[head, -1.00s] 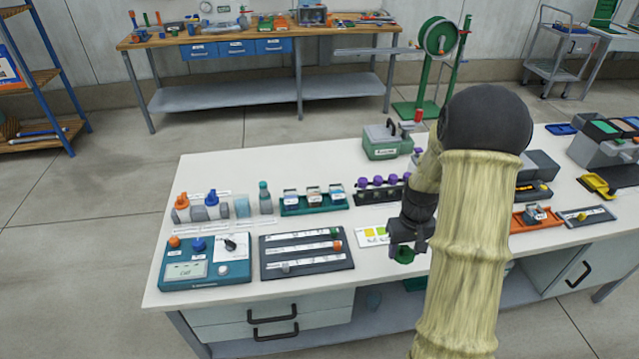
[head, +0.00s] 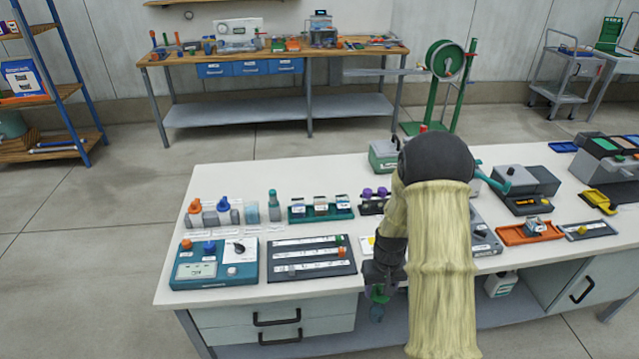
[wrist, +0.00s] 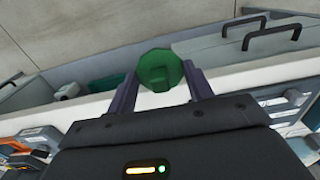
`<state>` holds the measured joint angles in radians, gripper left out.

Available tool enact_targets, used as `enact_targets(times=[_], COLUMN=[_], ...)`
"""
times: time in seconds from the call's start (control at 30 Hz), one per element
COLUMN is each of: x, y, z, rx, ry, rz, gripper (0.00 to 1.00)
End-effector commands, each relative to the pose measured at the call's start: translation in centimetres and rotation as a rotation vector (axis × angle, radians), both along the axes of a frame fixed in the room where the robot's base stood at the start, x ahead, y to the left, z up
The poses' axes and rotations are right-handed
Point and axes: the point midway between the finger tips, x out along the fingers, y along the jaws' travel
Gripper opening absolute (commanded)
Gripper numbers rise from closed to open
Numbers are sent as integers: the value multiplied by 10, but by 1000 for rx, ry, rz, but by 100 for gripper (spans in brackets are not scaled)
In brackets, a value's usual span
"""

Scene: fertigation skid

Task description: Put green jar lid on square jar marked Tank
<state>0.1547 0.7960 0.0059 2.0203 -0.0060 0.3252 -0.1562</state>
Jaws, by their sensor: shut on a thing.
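My gripper (head: 378,292) is shut on the green jar lid (wrist: 160,70). In the wrist view the lid sits between the two finger ends, its raised knob facing the camera. In the head view the lid (head: 380,295) is small and partly hidden by the gripper, beyond the bench's front edge. Several square jars (head: 320,208) with pale labels stand in a green tray (head: 322,217) at the bench's middle left, well apart from the gripper. The labels are too small to read, so I cannot tell which is marked Tank.
A dark slotted board (head: 310,260) and a blue control box (head: 213,266) lie along the bench's front left. Orange- and blue-capped bottles (head: 222,208) stand behind them. Purple-capped vials (head: 375,198) stand right of the jars. Drawers with black handles (head: 278,318) lie below the top.

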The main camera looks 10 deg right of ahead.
Motion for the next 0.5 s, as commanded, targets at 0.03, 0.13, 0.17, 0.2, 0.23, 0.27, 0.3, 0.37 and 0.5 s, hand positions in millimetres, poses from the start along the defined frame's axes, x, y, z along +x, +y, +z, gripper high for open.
enact_targets(times=[0.03, 0.13, 0.17, 0.2, 0.23, 0.27, 0.3, 0.37, 0.5], x=[0, 0, 0, 0, 0, -1, -1, -3, -3], y=[8, 24, 29, 37, 42, 47, 53, 61, 65], z=[-8, -26, -31, -39, -44, -49, -56, -63, -68], rx=[0, 0, 0, 0, -1, -1, -1, -2, -2], ry=[3, 4, 5, 5, 5, 5, 4, 4, 0], rz=[3, 0, -1, -2, -3, -4, -5, -7, -11], gripper=[30, 30, 30, 30, 30, 30, 30, 30, 30])
